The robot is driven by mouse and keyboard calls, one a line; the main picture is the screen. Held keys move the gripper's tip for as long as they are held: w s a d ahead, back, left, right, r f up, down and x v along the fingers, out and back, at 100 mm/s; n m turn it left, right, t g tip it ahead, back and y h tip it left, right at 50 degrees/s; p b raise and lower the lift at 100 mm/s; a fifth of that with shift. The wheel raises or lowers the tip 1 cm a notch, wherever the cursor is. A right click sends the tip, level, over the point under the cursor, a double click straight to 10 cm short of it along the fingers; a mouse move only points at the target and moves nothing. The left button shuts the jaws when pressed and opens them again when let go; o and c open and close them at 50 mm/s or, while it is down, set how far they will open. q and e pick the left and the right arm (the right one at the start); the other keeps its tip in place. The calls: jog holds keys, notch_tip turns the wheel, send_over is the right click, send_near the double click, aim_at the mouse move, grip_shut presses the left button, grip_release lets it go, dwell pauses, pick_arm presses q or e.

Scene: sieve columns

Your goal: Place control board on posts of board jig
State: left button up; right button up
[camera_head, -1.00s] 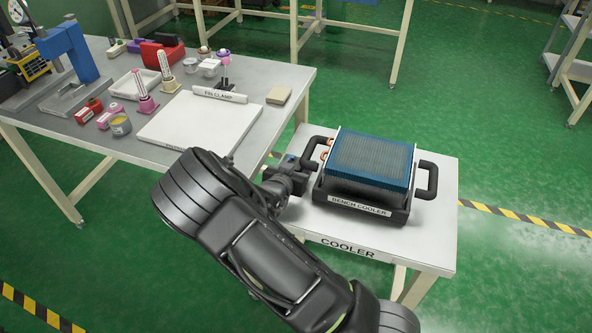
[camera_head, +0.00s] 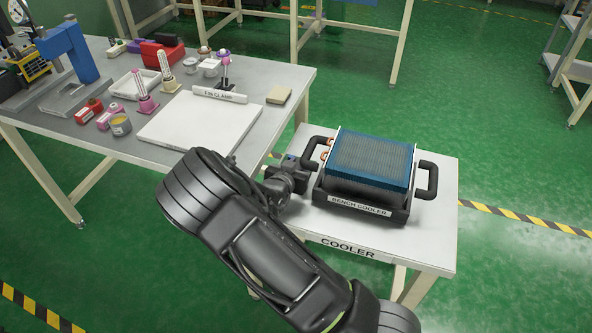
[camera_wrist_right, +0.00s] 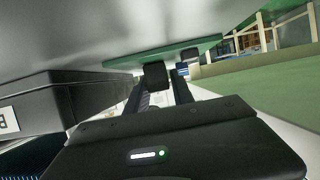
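One black arm, which I take to be my right arm, crosses the head view, its gripper (camera_head: 288,172) beside the left handle of the bench cooler. In the right wrist view, which looks upside down, its two dark fingers (camera_wrist_right: 168,74) reach a thin green slab (camera_wrist_right: 130,59), perhaps the control board. The slab is close to a grey surface. Whether the fingers are closed on it is unclear. In the head view the slab is not distinguishable, perhaps hidden by my arm. I cannot identify the board jig or its posts. My left gripper is not in view.
The bench cooler (camera_head: 360,207), with blue fins, stands on the cooler table (camera_head: 430,238). The main bench holds a white plate (camera_head: 200,122), a fin clamp label (camera_head: 220,94), a tan block (camera_head: 278,95), several small items and a blue press (camera_head: 68,50).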

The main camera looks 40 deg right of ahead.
grip_shut()
dwell(0.5)
